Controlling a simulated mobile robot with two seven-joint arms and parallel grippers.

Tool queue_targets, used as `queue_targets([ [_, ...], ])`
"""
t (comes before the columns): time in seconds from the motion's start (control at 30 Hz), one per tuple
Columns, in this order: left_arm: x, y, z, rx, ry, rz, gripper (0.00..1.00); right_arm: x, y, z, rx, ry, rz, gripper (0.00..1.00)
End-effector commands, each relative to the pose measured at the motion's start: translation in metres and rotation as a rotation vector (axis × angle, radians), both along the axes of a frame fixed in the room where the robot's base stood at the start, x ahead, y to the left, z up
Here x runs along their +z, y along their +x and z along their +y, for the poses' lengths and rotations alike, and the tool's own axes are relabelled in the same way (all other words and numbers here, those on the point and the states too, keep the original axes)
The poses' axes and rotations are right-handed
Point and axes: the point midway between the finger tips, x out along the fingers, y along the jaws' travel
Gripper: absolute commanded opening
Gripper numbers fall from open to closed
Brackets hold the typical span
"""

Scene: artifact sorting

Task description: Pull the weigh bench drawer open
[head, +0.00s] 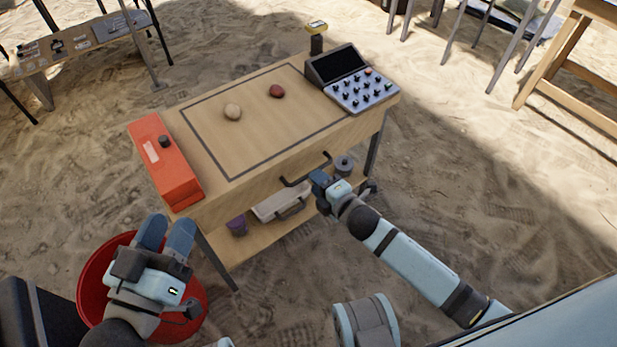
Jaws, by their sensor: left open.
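The wooden weigh bench (262,129) stands ahead of me, with a drawer front (255,187) along its near side. The drawer looks flush with the bench. Its dark bar handle (298,181) sits near the middle of that front. My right gripper (318,181) is at the right part of the handle, over it or just in front of it. Whether its fingers touch or enclose the bar is hidden by the gripper itself. My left gripper (165,234) is open and empty, above a red bucket (98,285) left of the bench.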

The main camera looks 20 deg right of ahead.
Motion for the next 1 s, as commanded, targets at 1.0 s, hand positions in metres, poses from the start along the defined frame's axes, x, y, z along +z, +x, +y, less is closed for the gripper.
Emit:
queue_targets([
  [1.0, -0.023, 0.000, -0.002, -0.022, 0.035, 0.064, 0.43, -0.009, 0.041, 0.015, 0.000, 0.000, 0.000, 0.00],
])
